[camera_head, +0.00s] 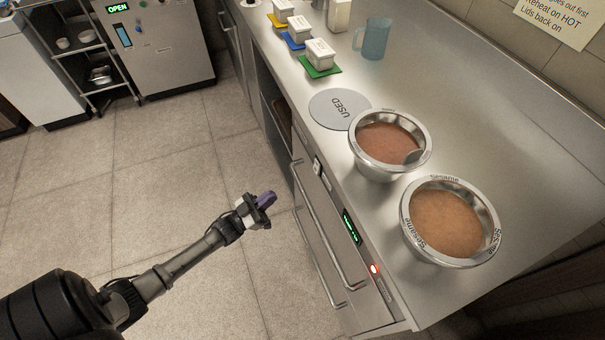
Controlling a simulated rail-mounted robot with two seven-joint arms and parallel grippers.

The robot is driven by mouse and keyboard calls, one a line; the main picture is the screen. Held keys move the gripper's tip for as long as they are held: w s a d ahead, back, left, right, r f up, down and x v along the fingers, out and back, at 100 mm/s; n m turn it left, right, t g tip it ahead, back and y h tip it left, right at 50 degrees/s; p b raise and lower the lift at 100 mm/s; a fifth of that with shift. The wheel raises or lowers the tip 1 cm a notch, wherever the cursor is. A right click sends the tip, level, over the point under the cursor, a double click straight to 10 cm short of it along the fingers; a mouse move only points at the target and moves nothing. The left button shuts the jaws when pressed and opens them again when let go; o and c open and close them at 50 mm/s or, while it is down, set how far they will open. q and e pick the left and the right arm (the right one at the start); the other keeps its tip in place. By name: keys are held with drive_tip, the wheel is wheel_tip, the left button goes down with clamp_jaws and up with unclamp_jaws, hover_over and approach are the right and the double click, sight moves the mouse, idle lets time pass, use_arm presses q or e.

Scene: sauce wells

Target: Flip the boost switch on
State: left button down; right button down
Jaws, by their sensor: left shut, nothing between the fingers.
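A small pale switch (317,168) sits on the steel counter's front panel, above the left end of a drawer handle. I take it for the boost switch; its label and its position are too small to read. On the same panel are a lit green display (351,227) and a glowing red light (375,268). My left gripper (268,200) is shut and empty, with purple at its fingertips. In the picture it is left of the panel, over the floor, apart from the switch. My right gripper is not in view.
Drawer handles (309,222) stick out from the front.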

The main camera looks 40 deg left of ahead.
sight(315, 168)
use_arm(q)
drive_tip(key=s+r+h, duration=0.1)
drive_tip(key=s+d+r+h, duration=0.1)
drive_tip(key=h, duration=0.1)
drive_tip(key=shift+r+m+t, duration=0.1)
drive_tip(key=shift+m+t, duration=0.2)
drive_tip(key=shift+m, duration=0.1)
drive_tip(key=shift+w+d+f+b+x, duration=0.1)
drive_tip(key=shift+w+f+b+x, duration=0.25)
drive_tip(key=shift+x, duration=1.8)
drive_tip(key=shift+w+d+f+b+x, duration=0.15)
drive_tip(key=shift+f+b+x, duration=0.3)
drive_tip(key=shift+x, duration=1.7)
drive_tip(key=shift+w+d+f+b+x, duration=0.1)
drive_tip(key=shift+w+f+b+x, duration=0.3)
drive_tip(key=shift+x, duration=1.75)
